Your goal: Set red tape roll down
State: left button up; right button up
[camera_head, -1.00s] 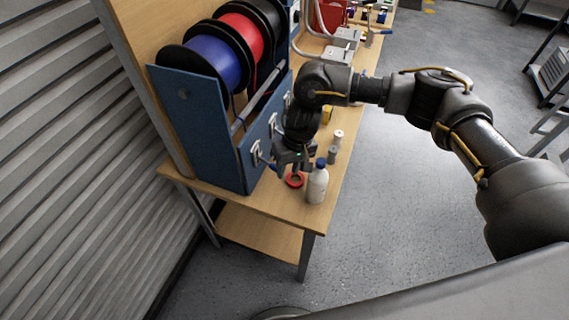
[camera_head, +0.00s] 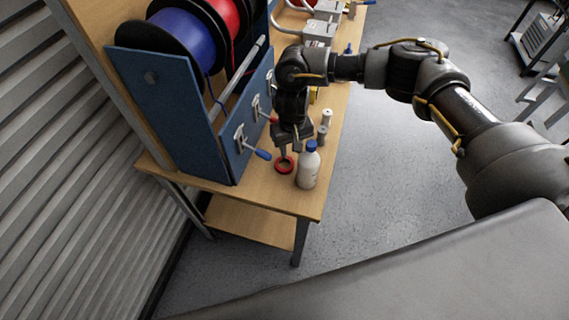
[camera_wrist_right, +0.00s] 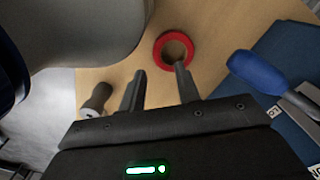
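The red tape roll (camera_head: 285,171) lies on the wooden workbench (camera_head: 240,192) near its front end, just left of the white bottle with a blue cap (camera_head: 308,169). My right gripper (camera_head: 284,151) points down right over the roll. In the right wrist view the two fingers of my right gripper (camera_wrist_right: 158,84) are spread apart with nothing between them. The red tape roll (camera_wrist_right: 158,52) lies flat beyond the fingers, and the tip of the right-hand finger overlaps its near edge. Whether that finger touches it I cannot tell. My left gripper is out of view.
The bottle (camera_wrist_right: 85,30) is close beside the fingers on the left. A blue handle (camera_wrist_right: 258,72) sticks out from the blue cable-spool rack (camera_head: 165,115) on the right. A small grey cylinder (camera_head: 322,134) and a pale one (camera_head: 327,116) stand behind the bottle.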

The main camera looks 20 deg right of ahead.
aim_at(291, 161)
jog(key=shift+s+f, duration=0.1)
jog(key=f, duration=0.2)
jog(key=f+p, duration=0.1)
jog(key=f, duration=0.2)
jog(key=shift+w+d+p, duration=0.1)
jog(key=shift+w+p, duration=0.1)
jog(key=shift+p, duration=0.1)
grip_shut()
